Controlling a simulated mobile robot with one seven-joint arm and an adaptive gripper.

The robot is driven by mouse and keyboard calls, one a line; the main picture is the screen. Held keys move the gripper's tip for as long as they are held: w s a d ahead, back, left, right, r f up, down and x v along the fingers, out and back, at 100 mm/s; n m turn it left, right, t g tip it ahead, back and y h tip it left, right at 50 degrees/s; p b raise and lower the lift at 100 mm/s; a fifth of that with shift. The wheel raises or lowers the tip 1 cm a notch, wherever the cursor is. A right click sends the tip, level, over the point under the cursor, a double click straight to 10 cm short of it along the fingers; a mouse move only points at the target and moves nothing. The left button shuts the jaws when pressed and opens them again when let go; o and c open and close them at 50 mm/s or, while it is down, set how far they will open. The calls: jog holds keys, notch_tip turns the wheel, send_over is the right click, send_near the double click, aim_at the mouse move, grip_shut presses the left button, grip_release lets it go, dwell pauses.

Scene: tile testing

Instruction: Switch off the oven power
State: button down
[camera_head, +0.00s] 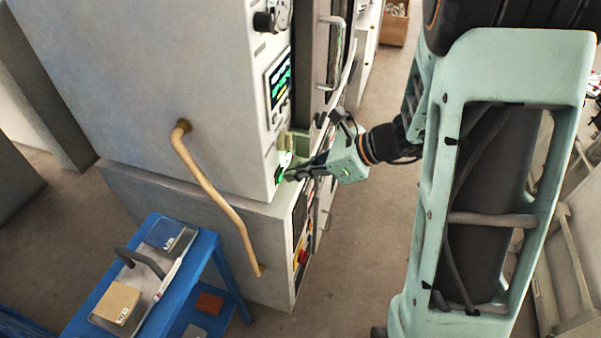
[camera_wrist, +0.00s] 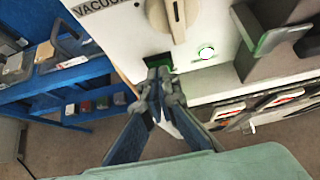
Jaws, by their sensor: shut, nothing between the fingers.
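The oven (camera_head: 170,80) is a tall pale cabinet on the left in the head view, with a lit display (camera_head: 279,78) on its narrow front panel. Low on that panel is a green glow (camera_head: 280,172). My gripper (camera_wrist: 160,84) is shut and empty. Its fingertips are right before the green-lit switch and hide its lower part; I cannot tell whether they touch. My gripper (camera_head: 290,176) also shows beside the panel in the head view.
A curved handle (camera_head: 215,190) sticks out of the cabinet's side. A grey-green bracket (camera_wrist: 275,40) juts out right of the lit button. A blue cart (camera_head: 120,290) with boxes stands at lower left. Floor is clear right of the cabinets.

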jog(key=shift+w+a+r, duration=0.1)
jog(key=shift+w+a, duration=0.05)
jog(key=shift+a, duration=0.2)
jog(key=shift+r+p, duration=0.85)
jog(key=shift+d, duration=0.5)
jog(key=p+v, duration=0.2)
jog(key=v, duration=1)
jog(key=shift+a+r, duration=0.15)
jog(key=shift+r, duration=0.35)
